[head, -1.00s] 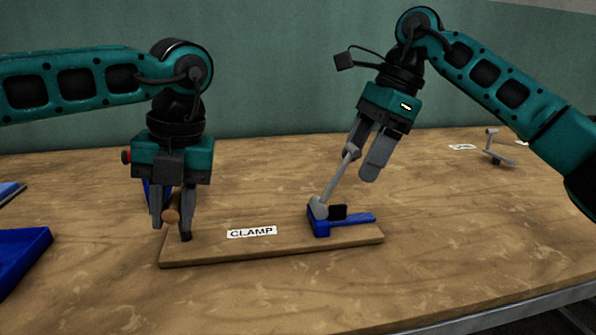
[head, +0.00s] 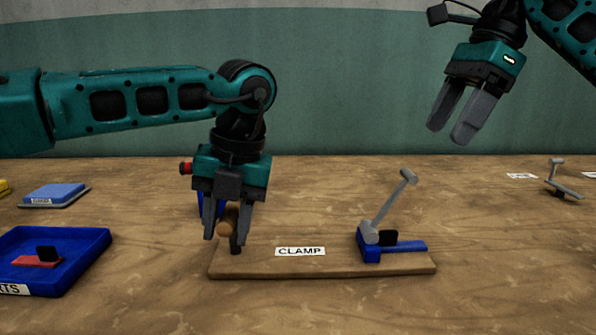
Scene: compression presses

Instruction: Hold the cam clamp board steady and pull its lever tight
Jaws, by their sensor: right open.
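The cam clamp board (head: 320,265) is a flat wooden board with a CLAMP label, lying on the table. At its right end is a blue clamp base (head: 370,250) with a black block. Its grey lever (head: 388,207) stands up, tilted to the right, with a crossbar at its tip. At the board's left end is a wooden handle (head: 225,229) on a dark post. My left gripper (head: 227,238) points down with its fingers on either side of this handle and looks shut on it. My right gripper (head: 449,138) is open and empty, above and right of the lever, apart from it.
A blue tray (head: 85,240) with a red and black part stands at the left. A blue block on a grey plate (head: 55,195) lies behind it. Another small grey lever device (head: 562,183) stands at the far right. The table right of the board is clear.

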